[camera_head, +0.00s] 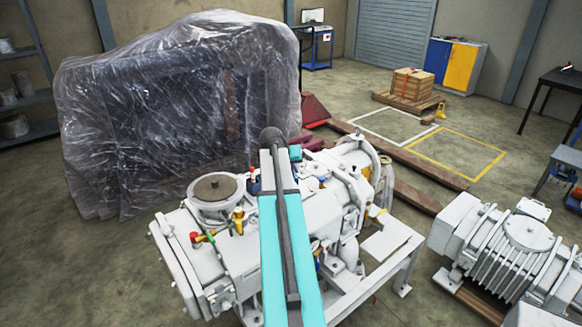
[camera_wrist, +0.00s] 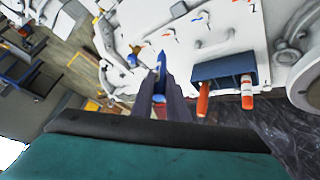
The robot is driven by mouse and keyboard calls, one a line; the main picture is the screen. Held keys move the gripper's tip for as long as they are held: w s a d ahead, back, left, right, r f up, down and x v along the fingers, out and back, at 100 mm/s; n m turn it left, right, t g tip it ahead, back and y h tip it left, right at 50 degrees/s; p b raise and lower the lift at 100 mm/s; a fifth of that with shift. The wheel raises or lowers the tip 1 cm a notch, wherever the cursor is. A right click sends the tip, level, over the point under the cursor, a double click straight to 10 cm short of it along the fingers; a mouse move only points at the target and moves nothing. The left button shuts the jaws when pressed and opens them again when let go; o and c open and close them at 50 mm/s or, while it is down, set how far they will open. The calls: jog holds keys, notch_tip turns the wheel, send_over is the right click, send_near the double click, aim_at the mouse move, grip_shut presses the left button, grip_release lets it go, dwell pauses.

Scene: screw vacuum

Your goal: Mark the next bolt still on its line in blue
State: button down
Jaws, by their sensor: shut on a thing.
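In the wrist view my gripper (camera_wrist: 161,80) is shut on a blue marker (camera_wrist: 161,62), whose tip points at the white pump housing (camera_wrist: 222,20). Small bolts with orange-red and blue line marks, such as one bolt (camera_wrist: 168,33) and another (camera_wrist: 197,16), sit on the housing beyond the tip. The tip looks close to the surface; I cannot tell if it touches. A dark blue holder (camera_wrist: 222,68) on the right carries an orange marker (camera_wrist: 203,100) and a red-and-white one (camera_wrist: 247,95). In the head view my arm covers part of the white pump (camera_head: 215,245) and hides the fingers.
A plastic-wrapped machine (camera_head: 170,110) stands behind the pump on the left. A second white pump (camera_head: 510,250) stands at right. A crate on a pallet (camera_head: 410,90) and a blue-yellow cabinet (camera_head: 453,62) are at the back.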

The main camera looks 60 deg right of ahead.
jog(key=shift+w, duration=0.25)
jog(key=shift+s+f, duration=0.1)
jog(key=shift+s, duration=0.1)
dwell(0.4)
jog(key=shift+f+b, duration=1.6)
jog(key=shift+f, duration=0.7)
jog(key=shift+f+b, duration=0.5)
jog(key=shift+f, duration=0.1)
dwell(0.3)
jog(key=shift+r, duration=0.2)
dwell(0.5)
jog(key=shift+r+p, duration=1.45)
jog(key=shift+r, duration=1.4)
